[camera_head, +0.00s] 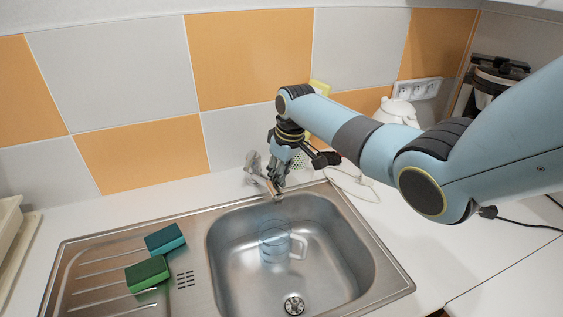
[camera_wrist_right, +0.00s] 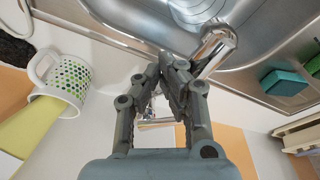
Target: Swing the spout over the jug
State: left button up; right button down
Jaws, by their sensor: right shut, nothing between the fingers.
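The chrome spout (camera_head: 262,180) comes out from the tap at the back of the sink and points toward the basin; its end shows near the basin's back edge. The clear glass jug (camera_head: 273,243) stands in the basin, its handle to the right. My right gripper (camera_head: 279,184) is shut and empty, pointing down close beside the spout. In the right wrist view, the fingertips (camera_wrist_right: 176,66) lie just left of the spout (camera_wrist_right: 217,48); I cannot tell whether they touch. Part of the tap is hidden behind the gripper. My left gripper is not in view.
A blue sponge (camera_head: 166,240) and a green sponge (camera_head: 147,273) lie on the drainboard (camera_head: 95,265) at left. A green-dotted white cup (camera_wrist_right: 68,82) with a yellow item stands near the tap.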

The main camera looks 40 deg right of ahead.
jog(key=w+v, duration=0.1)
jog(key=v, duration=0.8)
jog(key=shift+w+d, duration=0.2)
jog(key=shift+d, duration=0.15)
dwell(0.6)
